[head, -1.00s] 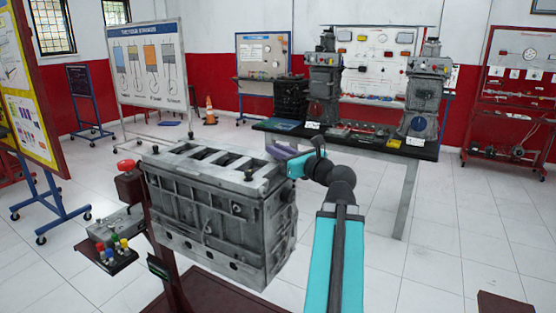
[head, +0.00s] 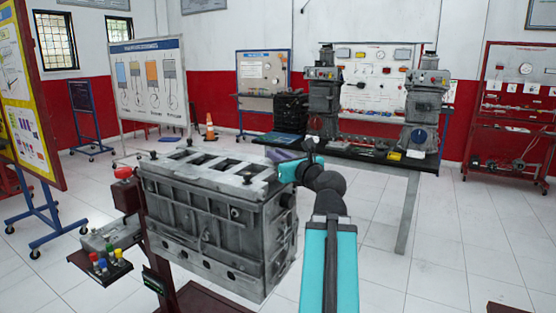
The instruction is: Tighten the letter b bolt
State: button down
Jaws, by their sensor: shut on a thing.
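The grey engine block (head: 215,221) stands on a dark red stand in the head view. Dark bolt heads show on its top, one at the front right (head: 247,178), one at the far edge (head: 189,142) and one at the left (head: 154,155). No letters are legible, so I cannot tell which is b. My gripper (head: 284,156) is at the block's far right corner, mostly hidden by my wrist. It is shut on a purplish tool, of which only a small part shows. I cannot tell whether the tool touches a bolt.
A control box with coloured buttons (head: 105,263) is at the block's left. A dark workbench (head: 380,158) with two upright engines stands behind. A poster stand (head: 148,85) is at the back left.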

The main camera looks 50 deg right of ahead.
jog(key=shift+m+g+h+b, duration=0.3)
jog(key=shift+m+h+b, duration=0.1)
jog(key=shift+h+b, duration=0.35)
jog(key=c, duration=1.7)
grip_release()
jog(key=shift+s+b, duration=0.15)
jog(key=shift+b, duration=0.25)
jog(key=shift+s+a+f+b, duration=0.15)
jog(key=shift+s+a+b, duration=0.15)
jog(key=shift+s+b, duration=0.65)
jog(key=b+v, duration=0.3)
jog(key=b, duration=0.1)
jog(key=shift+b, duration=0.3)
jog(key=shift+r+b+v, duration=0.1)
jog(key=shift+b+v, duration=1.6)
jog(key=shift+v, duration=0.4)
jog(key=shift+r+b+v, duration=0.15)
jog(key=shift+b+v, duration=1.5)
jog(key=shift+v, duration=0.5)
